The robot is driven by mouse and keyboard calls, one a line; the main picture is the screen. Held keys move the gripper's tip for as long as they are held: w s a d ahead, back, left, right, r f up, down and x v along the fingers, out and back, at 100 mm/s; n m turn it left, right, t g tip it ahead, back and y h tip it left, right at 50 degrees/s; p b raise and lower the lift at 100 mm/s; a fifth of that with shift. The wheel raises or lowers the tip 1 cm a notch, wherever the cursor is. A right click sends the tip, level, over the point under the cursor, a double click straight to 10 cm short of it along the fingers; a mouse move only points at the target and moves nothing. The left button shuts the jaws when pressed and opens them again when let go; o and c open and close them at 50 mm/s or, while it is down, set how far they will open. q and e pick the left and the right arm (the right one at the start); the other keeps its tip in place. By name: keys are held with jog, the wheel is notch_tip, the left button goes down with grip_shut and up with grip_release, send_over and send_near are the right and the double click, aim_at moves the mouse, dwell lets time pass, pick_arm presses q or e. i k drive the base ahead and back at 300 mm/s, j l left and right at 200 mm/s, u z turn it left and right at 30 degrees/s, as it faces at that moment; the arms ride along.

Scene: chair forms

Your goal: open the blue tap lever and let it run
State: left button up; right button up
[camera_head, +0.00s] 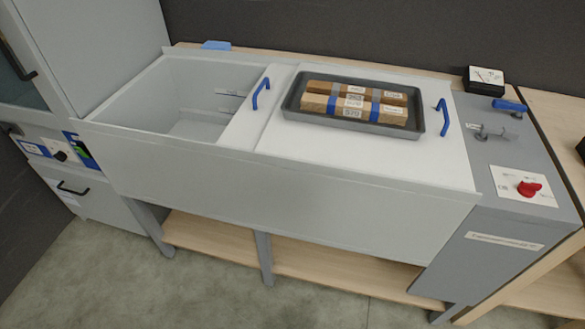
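The blue tap lever (510,106) is at the back of the grey panel (490,160) on the right end of the trough unit. It lies roughly level, pointing left to right. A small grey metal fitting (492,132) sits in front of it. I cannot tell whether any water runs. Neither of my grippers shows in the head view.
A red knob (528,189) sits on a white plate near the panel's front. A white cover (330,155) with blue handles (261,93) carries a dark tray (293,106) of wrapped blocks. The basin (150,123) is open at left. A black box (484,80) stands behind.

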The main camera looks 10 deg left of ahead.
aim_at(502, 104)
jog(key=i+l+u, duration=0.1)
jog(key=l+u, duration=0.25)
jog(key=l, duration=0.6)
jog(key=l+u, duration=0.35)
jog(key=l, duration=0.6)
